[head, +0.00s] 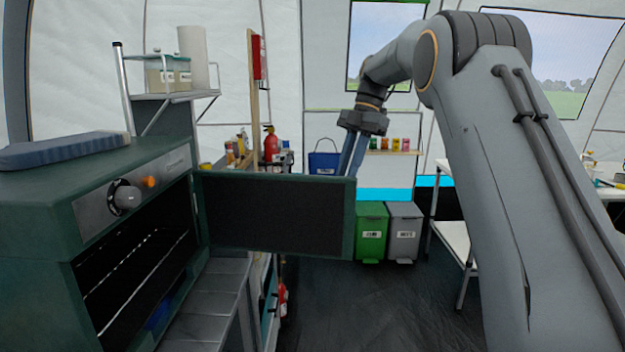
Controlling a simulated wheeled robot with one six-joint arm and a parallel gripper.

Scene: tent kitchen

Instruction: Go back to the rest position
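My gripper (353,152) is in the middle of the head view, pointing down at the far top corner of the open oven door. My arm reaches to it from the right. Its fingers are partly hidden behind the door's upper edge, so I cannot tell whether they are open, shut or touching the door. The dark green oven (134,173) stands at the left. Its door (275,217) is swung wide open toward the right. A blue thing (160,314) shows low inside the oven, only partly visible.
A blue folded item (62,150) lies on the oven. A metal shelf with containers (168,76) stands behind. Green (371,232) and grey bins (404,233) stand at the back. A white table (453,240) is partly hidden by my arm. Dark floor (385,305) between is clear.

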